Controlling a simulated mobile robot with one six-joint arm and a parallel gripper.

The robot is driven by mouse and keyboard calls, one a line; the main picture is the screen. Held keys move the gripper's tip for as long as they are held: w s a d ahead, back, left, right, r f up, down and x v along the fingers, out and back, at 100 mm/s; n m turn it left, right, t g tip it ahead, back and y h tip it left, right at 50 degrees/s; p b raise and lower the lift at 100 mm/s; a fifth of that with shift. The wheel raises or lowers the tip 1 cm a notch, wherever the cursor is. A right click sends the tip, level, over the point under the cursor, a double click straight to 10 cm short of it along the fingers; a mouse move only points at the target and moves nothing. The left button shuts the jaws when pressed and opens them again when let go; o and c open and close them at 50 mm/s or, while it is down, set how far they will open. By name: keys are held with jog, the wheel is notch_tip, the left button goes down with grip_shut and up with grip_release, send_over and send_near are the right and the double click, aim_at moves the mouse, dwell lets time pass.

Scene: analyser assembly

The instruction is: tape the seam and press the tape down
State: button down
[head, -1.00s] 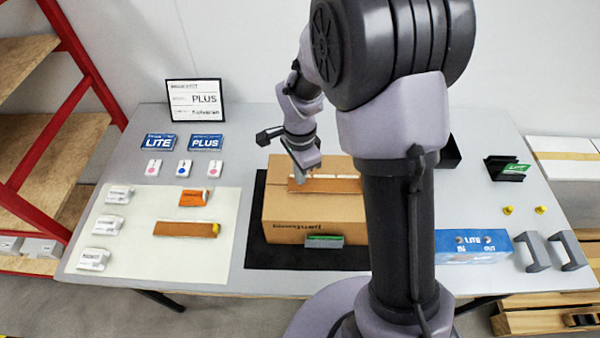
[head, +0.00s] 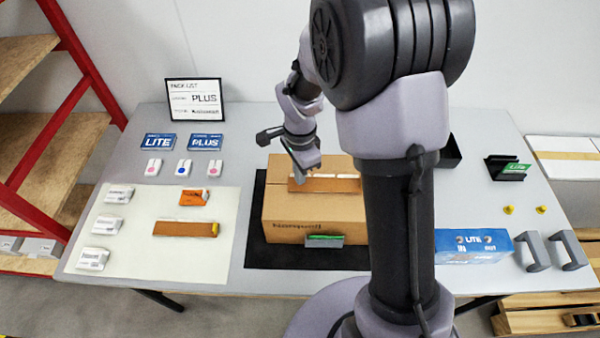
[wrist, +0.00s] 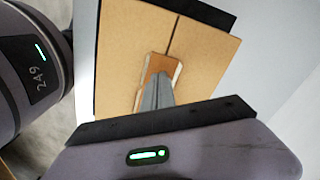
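A closed cardboard box (head: 310,212) stands on a black mat at the middle of the table. A brown tape strip (head: 332,185) with pale edges lies along the seam on its top. My gripper (head: 303,172) is over the left part of that strip. In the wrist view the grey fingertips (wrist: 157,92) are together above the middle of the strip (wrist: 163,66), and the dark seam (wrist: 173,35) runs on beyond it. I cannot tell whether the fingertips touch the tape. The fingers hide part of the strip.
Another brown strip with a yellow end (head: 185,229) lies on the pale mat (head: 140,258) at left, among small white packs. A green-and-grey piece (head: 324,240) is at the box's front. A blue LITE box (head: 470,245) and grey handles (head: 532,250) are at right.

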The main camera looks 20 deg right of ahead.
aim_at(324, 184)
jog(key=shift+f+b, duration=0.55)
jog(key=shift+f, duration=0.15)
dwell(0.4)
jog(key=shift+r, duration=0.1)
notch_tip(324, 184, up, 6)
jog(key=p, duration=0.4)
dwell(0.4)
jog(key=s+d+r+n+p, duration=0.25)
jog(key=d+n+p, duration=0.35)
jog(key=p, duration=0.5)
jog(key=f+b, duration=0.1)
jog(key=f, duration=0.1)
jog(key=f+b, duration=0.4)
jog(key=f, duration=0.1)
jog(key=shift+w, duration=0.25)
jog(key=shift+f+b, duration=0.7)
jog(key=shift+f, duration=0.1)
dwell(1.6)
